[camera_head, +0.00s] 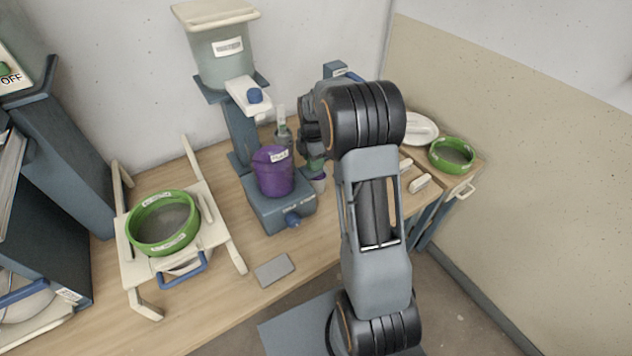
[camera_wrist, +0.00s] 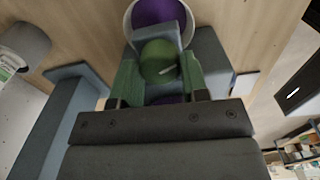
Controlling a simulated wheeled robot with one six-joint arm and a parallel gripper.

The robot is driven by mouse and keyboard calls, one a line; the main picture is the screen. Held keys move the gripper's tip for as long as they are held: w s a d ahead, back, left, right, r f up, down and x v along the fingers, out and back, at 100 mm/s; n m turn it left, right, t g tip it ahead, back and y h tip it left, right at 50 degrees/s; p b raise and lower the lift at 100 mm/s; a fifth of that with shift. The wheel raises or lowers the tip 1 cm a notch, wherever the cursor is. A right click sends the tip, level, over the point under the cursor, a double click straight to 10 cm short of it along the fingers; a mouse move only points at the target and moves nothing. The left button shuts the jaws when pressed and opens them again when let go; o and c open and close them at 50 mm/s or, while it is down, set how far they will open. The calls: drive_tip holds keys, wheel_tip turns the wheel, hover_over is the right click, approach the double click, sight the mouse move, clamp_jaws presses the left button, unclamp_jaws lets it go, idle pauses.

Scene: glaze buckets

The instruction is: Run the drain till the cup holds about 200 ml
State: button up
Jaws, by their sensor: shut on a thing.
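My gripper (camera_head: 314,160) is right of the purple bucket, partly hidden by my arm. In the wrist view its green-padded fingers (camera_wrist: 160,76) are shut on a round green knob (camera_wrist: 159,60). The purple bucket (camera_head: 273,173) stands upright on a blue-grey stand (camera_head: 266,207). A pale cup (camera_head: 319,186) stands on the table just right of it, below my gripper. In the wrist view the cup's white rim (camera_wrist: 128,22) surrounds purple liquid, just beyond the knob. I cannot read the level or any scale. The drain's outlet and any stream are hidden.
A green sieve (camera_head: 163,222) rests on a frame at left; another green sieve (camera_head: 451,154) sits at right. A grey slab (camera_head: 274,269) lies in front.

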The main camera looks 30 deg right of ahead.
drive_tip(key=shift+m, duration=2.7)
drive_tip(key=o, duration=1)
drive_tip(key=shift+c, duration=0.2)
drive_tip(key=shift+r, duration=0.1)
wheel_tip(320, 180, up, 14)
drive_tip(key=shift+f, duration=0.2)
